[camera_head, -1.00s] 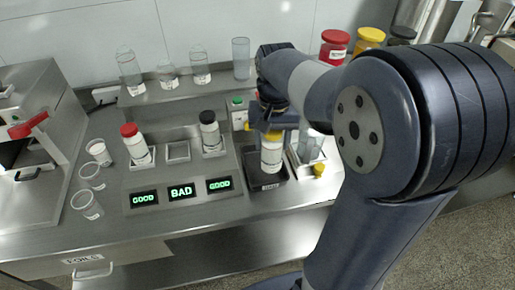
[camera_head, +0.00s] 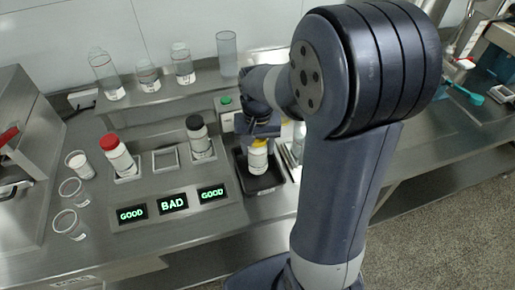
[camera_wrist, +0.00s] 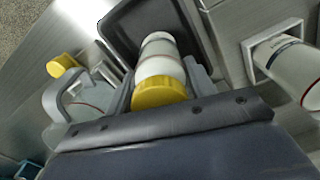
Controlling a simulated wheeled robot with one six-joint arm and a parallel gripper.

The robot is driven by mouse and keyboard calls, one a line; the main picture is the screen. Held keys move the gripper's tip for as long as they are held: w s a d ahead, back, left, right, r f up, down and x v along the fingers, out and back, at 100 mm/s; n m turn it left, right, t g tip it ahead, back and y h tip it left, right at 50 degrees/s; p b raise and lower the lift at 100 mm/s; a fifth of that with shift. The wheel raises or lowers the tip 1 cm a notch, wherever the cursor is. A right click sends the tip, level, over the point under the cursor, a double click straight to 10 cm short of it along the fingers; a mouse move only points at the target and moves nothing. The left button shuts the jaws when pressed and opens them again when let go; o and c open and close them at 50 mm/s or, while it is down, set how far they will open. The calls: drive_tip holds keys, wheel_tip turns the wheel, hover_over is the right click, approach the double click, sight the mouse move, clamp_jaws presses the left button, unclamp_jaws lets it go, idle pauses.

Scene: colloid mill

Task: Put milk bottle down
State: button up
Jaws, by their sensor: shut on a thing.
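The milk bottle (camera_head: 257,160) is white with a yellow cap and stands roughly upright at the black tray (camera_head: 273,187). My gripper (camera_head: 259,140) is above it and shut around its upper part, just below the cap. In the wrist view the bottle (camera_wrist: 160,62) shows between the fingers of my gripper (camera_wrist: 163,88), with its base over the floor of the black tray (camera_wrist: 117,28). I cannot tell whether the base touches the tray floor.
A red-capped bottle (camera_head: 118,156) and a black-capped bottle (camera_head: 198,138) stand in holders left of the tray, with an empty square holder (camera_head: 165,160) between. Display panels (camera_head: 173,202) read GOOD, BAD, GOOD.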

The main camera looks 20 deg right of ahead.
drive_tip(key=shift+f, duration=0.75)
drive_tip(key=shift+f, duration=0.25)
drive_tip(key=o, duration=1.1)
drive_tip(key=shift+r, duration=0.1)
drive_tip(key=shift+o, duration=0.2)
wheel_tip(320, 180, up, 12)
drive_tip(key=shift+r, duration=0.2)
